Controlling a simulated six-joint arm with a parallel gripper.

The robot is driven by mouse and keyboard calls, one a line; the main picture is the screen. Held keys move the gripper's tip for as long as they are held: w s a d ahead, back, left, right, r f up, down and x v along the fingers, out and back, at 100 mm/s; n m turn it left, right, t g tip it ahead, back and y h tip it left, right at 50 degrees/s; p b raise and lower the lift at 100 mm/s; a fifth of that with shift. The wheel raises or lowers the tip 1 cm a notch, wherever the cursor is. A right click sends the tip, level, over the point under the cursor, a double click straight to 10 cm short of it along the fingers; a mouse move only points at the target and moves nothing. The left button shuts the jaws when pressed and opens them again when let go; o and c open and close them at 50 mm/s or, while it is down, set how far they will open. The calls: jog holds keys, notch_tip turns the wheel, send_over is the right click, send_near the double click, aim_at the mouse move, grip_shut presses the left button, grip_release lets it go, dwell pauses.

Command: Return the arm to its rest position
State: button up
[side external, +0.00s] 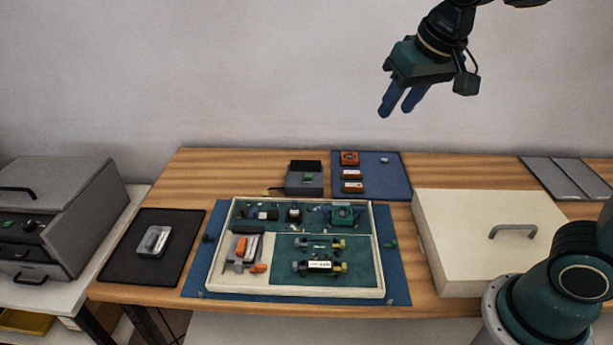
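My gripper (401,100) hangs high above the back of the table, against the pale wall, with its two blue fingers pointing down and to the left. A narrow gap shows between the fingers, and nothing is seen between them. The gripper is far above and apart from everything on the table. My arm enters from the top edge of the picture, and its middle part lies outside the view.
A cream tray (376,262) with green sections holds several small parts on a blue mat (398,283). A cream lidded box (470,225) stands right, a dark mat (125,255) left. A grey box (304,180) and blue pad (390,180) lie behind.

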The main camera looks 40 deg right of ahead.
jog(key=s+f+n, duration=0.1)
jog(key=s, duration=0.6)
jog(key=s+f+n, duration=0.2)
jog(key=s, duration=0.6)
jog(key=shift+d+f+t+y, duration=0.25)
jog(key=shift+t+y, duration=0.15)
jog(key=shift+c, duration=0.5)
